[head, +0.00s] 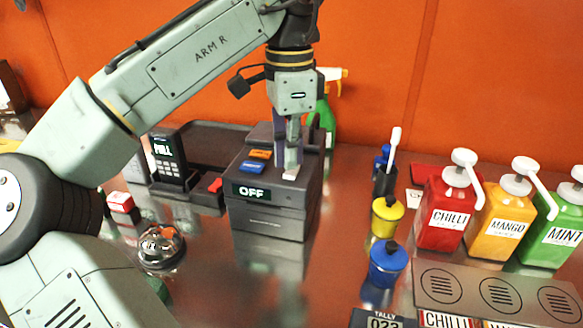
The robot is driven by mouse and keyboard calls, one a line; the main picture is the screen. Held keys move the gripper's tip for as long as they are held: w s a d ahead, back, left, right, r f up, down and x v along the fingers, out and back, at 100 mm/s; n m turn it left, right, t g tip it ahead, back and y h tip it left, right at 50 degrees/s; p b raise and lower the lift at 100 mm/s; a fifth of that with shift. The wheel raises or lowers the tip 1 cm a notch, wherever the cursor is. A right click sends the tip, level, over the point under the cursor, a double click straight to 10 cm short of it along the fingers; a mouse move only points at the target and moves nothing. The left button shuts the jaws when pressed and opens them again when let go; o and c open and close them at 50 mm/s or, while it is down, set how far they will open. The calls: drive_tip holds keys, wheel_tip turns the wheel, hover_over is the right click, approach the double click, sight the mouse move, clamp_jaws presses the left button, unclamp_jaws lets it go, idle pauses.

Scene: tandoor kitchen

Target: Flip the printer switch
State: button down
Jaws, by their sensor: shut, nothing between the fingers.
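The printer (268,222) is a dark grey box on the steel counter, with a lit front display (251,192) that reads OFF. A blue button (251,166) and an orange button (259,154) sit on its top, left of my gripper. My gripper (291,168) points straight down over the right part of the printer's top, shut and empty. A small white piece (290,174), possibly the switch, shows right at the fingertips. I cannot tell whether they touch it, and the fingers partly hide the area.
A card terminal (170,158) and a dark tray (207,146) stand left of the printer, with a service bell (161,246) in front. A green spray bottle (326,112) stands behind. Yellow (387,216) and blue (388,264) containers and a red chilli pump bottle (448,212) are to the right.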

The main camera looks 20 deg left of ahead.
sight(290, 173)
drive_tip(key=shift+f, duration=0.7)
drive_tip(key=shift+r, duration=0.1)
wheel_tip(290, 173, up, 7)
drive_tip(key=p, duration=0.8)
drive_tip(key=shift+p, duration=0.4)
idle(0.4)
